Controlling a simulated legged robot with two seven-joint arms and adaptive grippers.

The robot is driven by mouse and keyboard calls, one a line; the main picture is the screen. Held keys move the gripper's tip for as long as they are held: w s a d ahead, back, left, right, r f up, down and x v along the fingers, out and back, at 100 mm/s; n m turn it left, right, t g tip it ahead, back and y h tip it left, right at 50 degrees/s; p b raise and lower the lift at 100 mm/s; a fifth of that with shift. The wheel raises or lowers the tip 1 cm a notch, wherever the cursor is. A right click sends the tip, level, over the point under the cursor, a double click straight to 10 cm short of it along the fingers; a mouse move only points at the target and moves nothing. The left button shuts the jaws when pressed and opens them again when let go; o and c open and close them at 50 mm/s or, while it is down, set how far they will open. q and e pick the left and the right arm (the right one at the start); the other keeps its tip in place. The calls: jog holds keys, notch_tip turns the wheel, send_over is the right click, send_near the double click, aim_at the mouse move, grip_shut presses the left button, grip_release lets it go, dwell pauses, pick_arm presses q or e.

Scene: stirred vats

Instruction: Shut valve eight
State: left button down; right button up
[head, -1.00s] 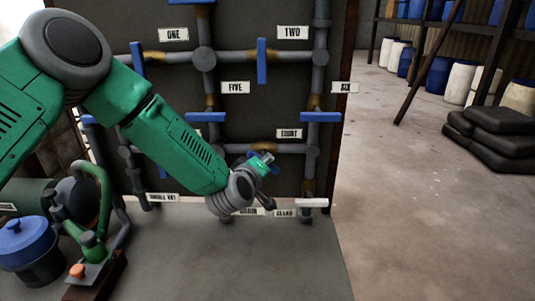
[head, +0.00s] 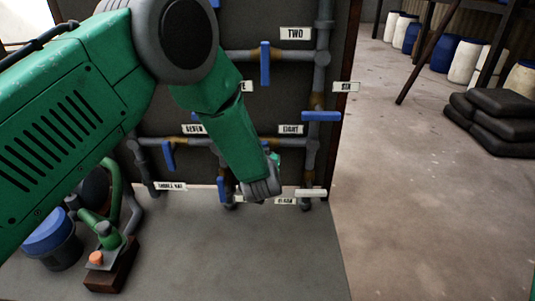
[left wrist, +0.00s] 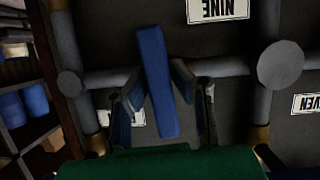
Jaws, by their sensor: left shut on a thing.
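Valve eight's blue handle (left wrist: 155,80) stands across a grey horizontal pipe in the left wrist view, slightly tilted. That view is upside down. My left gripper (head: 274,160) is at this valve. In the left wrist view the gripper's fingers (left wrist: 160,97) lie on both sides of the handle, shut on it. The label behind the fingers is mostly covered. My right gripper is in neither view.
Near the held valve are valve two's upright blue handle (head: 265,64), a level blue handle (head: 321,117), valve seven's handle (head: 168,156), a lower blue handle (head: 224,188) and a white lever (head: 311,193). A blue-lidded pot (head: 48,235) stands at left. Floor at right is open.

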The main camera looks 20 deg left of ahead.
pick_arm(q)
jog(key=shift+w+r+m+y, duration=0.15)
jog(key=shift+r+m+y, duration=0.15)
jog(key=shift+m, duration=0.1)
dwell(0.3)
jog(key=c, duration=1.5)
grip_release()
jog(key=shift+o, duration=0.4)
jog(key=shift+d+f, duration=0.1)
jog(key=shift+f, duration=0.05)
jog(key=v, duration=1.2)
